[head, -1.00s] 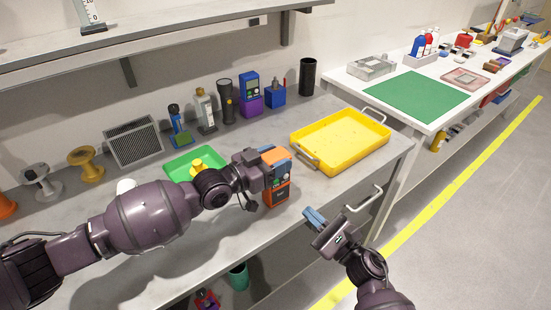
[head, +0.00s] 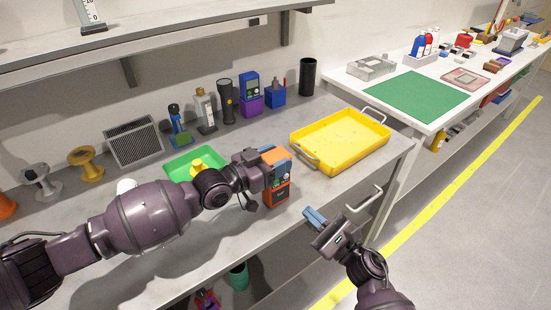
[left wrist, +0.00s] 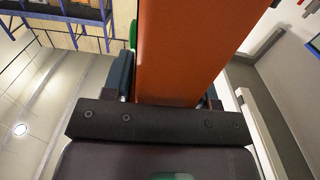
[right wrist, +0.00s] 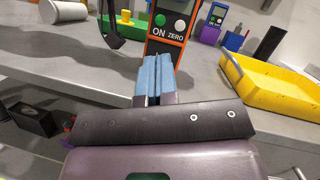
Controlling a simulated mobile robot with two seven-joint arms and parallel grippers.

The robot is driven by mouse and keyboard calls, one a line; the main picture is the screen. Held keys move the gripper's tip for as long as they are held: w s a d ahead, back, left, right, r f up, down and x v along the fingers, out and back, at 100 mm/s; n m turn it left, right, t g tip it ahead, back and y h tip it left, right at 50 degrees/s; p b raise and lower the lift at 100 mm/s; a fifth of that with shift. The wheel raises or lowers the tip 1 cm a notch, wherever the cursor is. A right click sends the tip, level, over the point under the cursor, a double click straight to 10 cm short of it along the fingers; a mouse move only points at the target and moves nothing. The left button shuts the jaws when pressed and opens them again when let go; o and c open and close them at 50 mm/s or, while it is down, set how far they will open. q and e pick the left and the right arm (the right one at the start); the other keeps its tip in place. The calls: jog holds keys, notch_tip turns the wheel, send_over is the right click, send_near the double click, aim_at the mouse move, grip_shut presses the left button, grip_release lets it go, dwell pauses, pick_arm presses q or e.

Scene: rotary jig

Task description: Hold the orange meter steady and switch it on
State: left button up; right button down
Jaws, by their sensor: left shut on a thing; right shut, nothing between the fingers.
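The orange meter (head: 277,194) stands upright on the grey workbench near its front edge. My left gripper (head: 270,170) is shut on its upper part. In the left wrist view the meter's orange side (left wrist: 190,45) fills the space between the fingers. The right wrist view shows the meter's front (right wrist: 168,47), with a green button (right wrist: 160,20) above the word ON and a white button (right wrist: 180,24) above ZERO. Its top is cut off there. My right gripper (head: 313,217) is shut and empty, in front of the meter and apart from it, below the buttons in its wrist view.
A yellow tray (head: 297,143) with handles stands right of the meter. A green tray (head: 170,165) with a yellow part lies behind my left arm. A blue meter (head: 249,87) on a purple block, a torch (head: 226,103) and a black cup (head: 308,76) stand at the back.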

aim_at(276, 182)
jog(key=shift+s, duration=0.1)
dwell(0.3)
jog(key=s+r+m+t+h, duration=0.2)
jog(key=r+m+t+h, duration=0.15)
jog(key=m, duration=0.75)
jog(key=s+a+r+m+t+h, duration=0.1)
jog(key=r+m+t+h, duration=0.3)
jog(key=m, duration=0.7)
jog(key=s+r+m+t+h, duration=0.25)
jog(key=m+t+h, duration=0.25)
jog(key=m, duration=0.7)
notch_tip(276, 182, down, 6)
jog(key=w+m+g+h, duration=0.2)
jog(key=m+g+h, duration=0.55)
jog(key=m, duration=1.75)
jog(key=w+a+y, duration=0.1)
jog(key=w+a, duration=0.4)
jog(key=w, duration=0.2)
jog(key=shift+w, duration=0.35)
